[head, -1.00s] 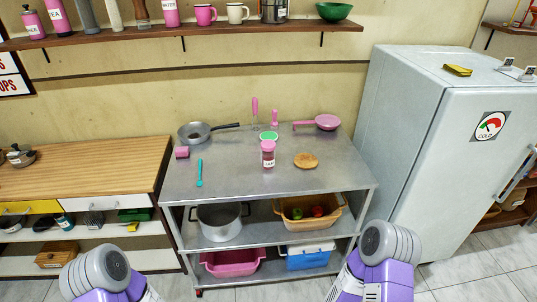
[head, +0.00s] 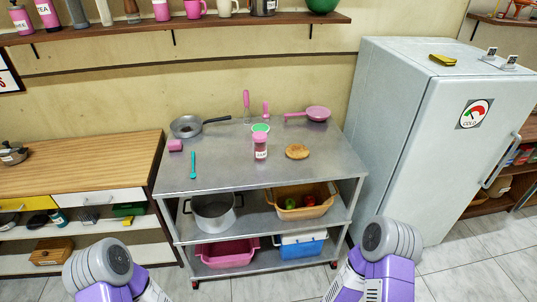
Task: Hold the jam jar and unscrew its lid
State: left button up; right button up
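The jam jar (head: 261,151) stands upright near the middle of the metal table (head: 225,174). It is a small dark red jar with a white label, and its pink lid (head: 260,137) sits on top. My left and right arms show only as grey and purple links at the bottom left and bottom right. Neither gripper shows in the head view. Both arms are well short of the jar, and nothing touches it.
A green-topped item (head: 260,128) stands just behind the jar, and a round bread-like piece (head: 297,151) lies to its right. The table's front is clear.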

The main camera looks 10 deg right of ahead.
aim_at(260, 150)
jog(key=z, duration=0.5)
jog(key=k, duration=1.2)
jog(key=z, duration=0.65)
jog(key=i, duration=1.75)
jog(key=u, duration=1.35)
jog(key=i, duration=0.85)
jog(key=u, duration=0.9)
